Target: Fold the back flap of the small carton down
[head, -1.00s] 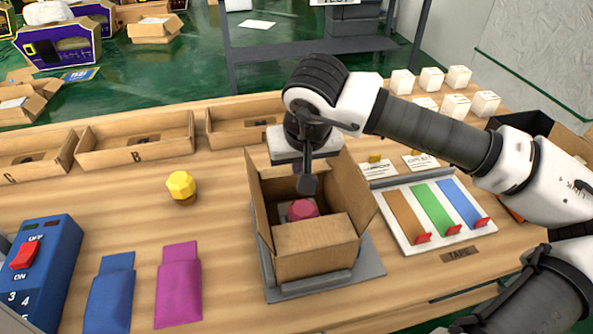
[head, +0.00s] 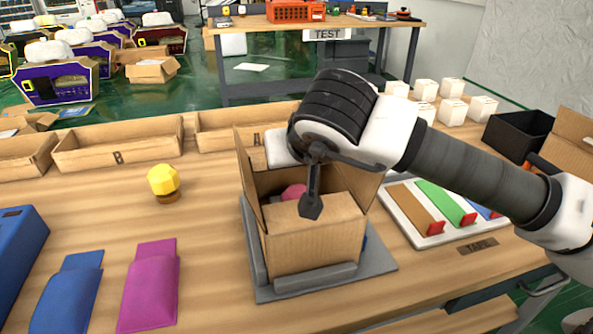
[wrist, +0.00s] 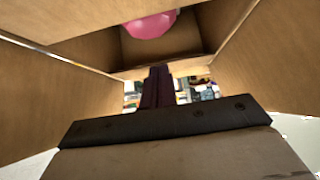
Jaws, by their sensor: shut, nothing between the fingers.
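The small open brown carton (head: 310,245) sits in a grey tray-like fixture (head: 320,286) on the wooden table. Its left flap (head: 246,178) stands up, and the right flap also stands, leaning outward. A panel at the front lies roughly level across the top. A pink rounded item (head: 292,192) is inside; it also shows in the wrist view (wrist: 150,25). My gripper (head: 311,207) is shut and empty, pointing down over the carton's front part. Whether it touches the cardboard I cannot tell. The back flap is largely hidden behind my wrist.
Blue (head: 70,292) and magenta (head: 150,285) pouches lie at the front left.

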